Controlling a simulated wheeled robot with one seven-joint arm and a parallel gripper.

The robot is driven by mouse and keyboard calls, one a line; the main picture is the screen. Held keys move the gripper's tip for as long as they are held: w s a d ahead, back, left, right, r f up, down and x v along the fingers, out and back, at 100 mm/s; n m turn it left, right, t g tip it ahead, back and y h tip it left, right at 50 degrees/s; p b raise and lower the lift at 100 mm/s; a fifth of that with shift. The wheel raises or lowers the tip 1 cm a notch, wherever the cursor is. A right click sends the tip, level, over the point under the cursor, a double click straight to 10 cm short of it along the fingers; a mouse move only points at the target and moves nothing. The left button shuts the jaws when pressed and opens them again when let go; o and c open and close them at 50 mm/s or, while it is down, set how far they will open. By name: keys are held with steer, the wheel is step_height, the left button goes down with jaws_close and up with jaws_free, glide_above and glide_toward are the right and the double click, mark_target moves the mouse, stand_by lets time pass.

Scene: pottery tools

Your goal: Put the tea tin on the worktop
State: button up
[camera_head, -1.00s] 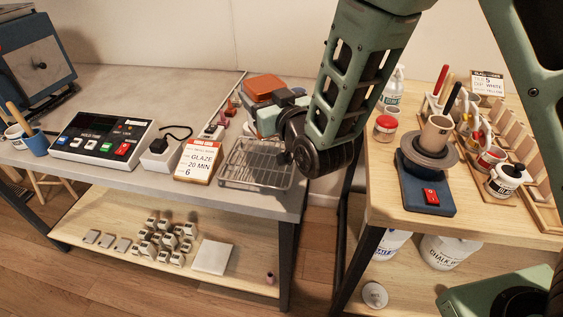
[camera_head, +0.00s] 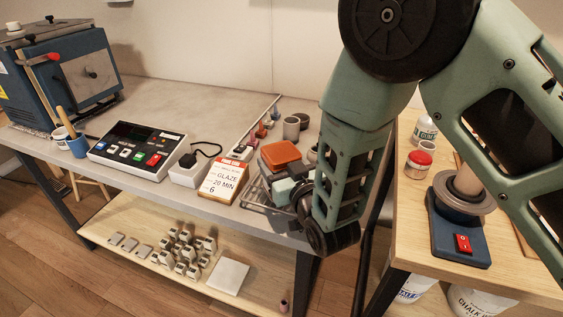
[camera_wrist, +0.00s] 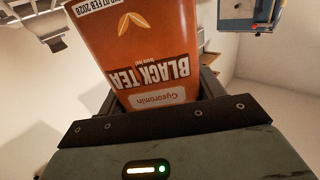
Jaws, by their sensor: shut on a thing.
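The tea tin (camera_wrist: 140,50) is an orange-brown box with "BLACK TEA" on its label, upside down in the wrist view. My gripper (camera_wrist: 157,92) is shut on it, with a dark finger on either side. In the head view the tin (camera_head: 281,154) shows mainly its orange top, over the right end of the grey worktop (camera_head: 190,95). My gripper (camera_head: 290,180) is partly hidden there behind my arm. The tin's underside is hidden, so I cannot tell whether it touches anything below.
A wire rack (camera_head: 254,193) lies at the worktop's front right, partly behind my gripper. Small pots (camera_head: 291,127) stand behind the tin. The worktop's back middle is clear.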

steer(key=shift+f, duration=0.25)
steer(key=shift+f, duration=0.1)
steer(key=o, duration=1.1)
steer(key=shift+o, duration=0.2)
steer(key=b+v, duration=0.1)
steer(key=v, duration=1.1)
